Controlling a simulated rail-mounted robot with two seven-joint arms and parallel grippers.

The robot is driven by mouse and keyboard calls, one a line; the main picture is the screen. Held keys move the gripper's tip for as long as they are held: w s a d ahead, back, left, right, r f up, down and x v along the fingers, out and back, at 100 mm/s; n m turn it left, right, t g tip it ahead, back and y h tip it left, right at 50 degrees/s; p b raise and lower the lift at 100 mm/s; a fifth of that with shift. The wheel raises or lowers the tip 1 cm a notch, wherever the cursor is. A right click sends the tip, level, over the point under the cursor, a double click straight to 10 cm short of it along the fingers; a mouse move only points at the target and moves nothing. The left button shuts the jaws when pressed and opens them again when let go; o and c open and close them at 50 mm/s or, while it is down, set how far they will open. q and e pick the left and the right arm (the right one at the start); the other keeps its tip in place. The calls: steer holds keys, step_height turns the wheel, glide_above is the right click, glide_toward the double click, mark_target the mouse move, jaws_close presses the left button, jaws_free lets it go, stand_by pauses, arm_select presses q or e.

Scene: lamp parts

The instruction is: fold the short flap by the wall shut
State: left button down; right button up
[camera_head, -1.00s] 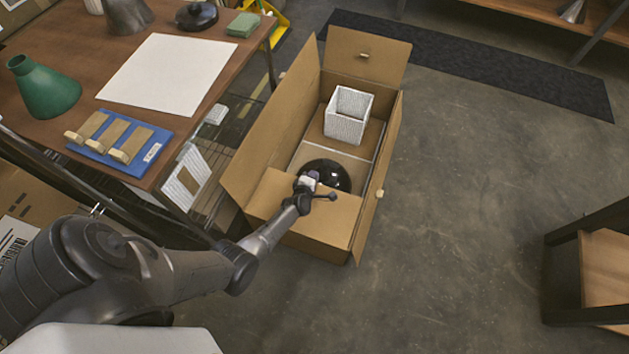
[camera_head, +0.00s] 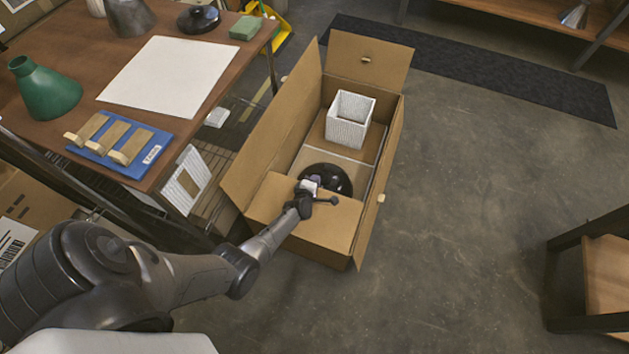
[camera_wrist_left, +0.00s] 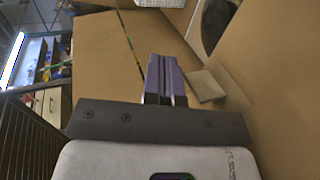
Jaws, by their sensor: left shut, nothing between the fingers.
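A long cardboard box (camera_head: 365,220) stands on the floor beside the table. Its near short flap (camera_head: 325,222) lies folded inward over the near end. Its far short flap (camera_head: 368,60) is open and leans outward. The left long flap (camera_head: 270,140) and right long flap (camera_head: 378,205) are open. I see no wall, so I cannot tell which short flap is beside it. My left gripper (camera_head: 313,187) is shut and empty over the near flap's inner edge; contact is unclear. Its shut fingers also show in the left wrist view (camera_wrist_left: 165,78). My right gripper is out of view.
Inside the box are a black dome (camera_head: 332,178), partly behind my gripper, and a white open-topped cube (camera_head: 350,118). The table (camera_head: 185,130) is close on the left, with a wire rack beneath. The floor (camera_head: 480,200) right of the box is clear.

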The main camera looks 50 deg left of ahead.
arm_select(q)
step_height(320, 180, up, 13)
steer(key=p, duration=1)
steer(key=shift+r, duration=0.2)
